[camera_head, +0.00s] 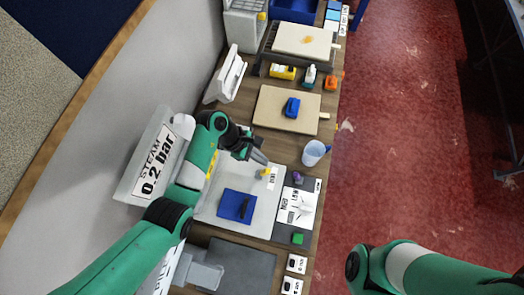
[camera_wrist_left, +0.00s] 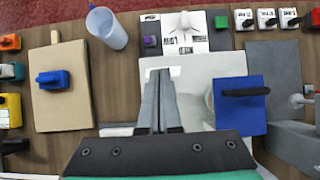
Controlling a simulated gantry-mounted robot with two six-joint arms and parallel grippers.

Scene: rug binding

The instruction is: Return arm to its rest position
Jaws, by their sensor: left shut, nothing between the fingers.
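My left arm reaches in from the lower left in the head view. Its gripper (camera_head: 260,159) is shut and empty over the pale grey board (camera_head: 213,207). The shut fingers (camera_wrist_left: 160,75) also show in the left wrist view, pointing toward the board's far edge. A blue square pad with a black handle (camera_head: 236,205) lies on the board, apart from the gripper; it also shows in the left wrist view (camera_wrist_left: 240,105). A small yellow piece (camera_head: 264,172) sits near the fingertips. My right arm shows at the lower right over the red floor; its gripper is out of frame.
A translucent cup (camera_head: 313,153) stands near the table edge. A wooden board (camera_head: 268,104) bears a blue tool (camera_head: 292,107). A "STEAM 0.2 bar" sign (camera_head: 155,164) stands close behind the left arm. A dark mat (camera_head: 245,264) lies toward the picture's bottom.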

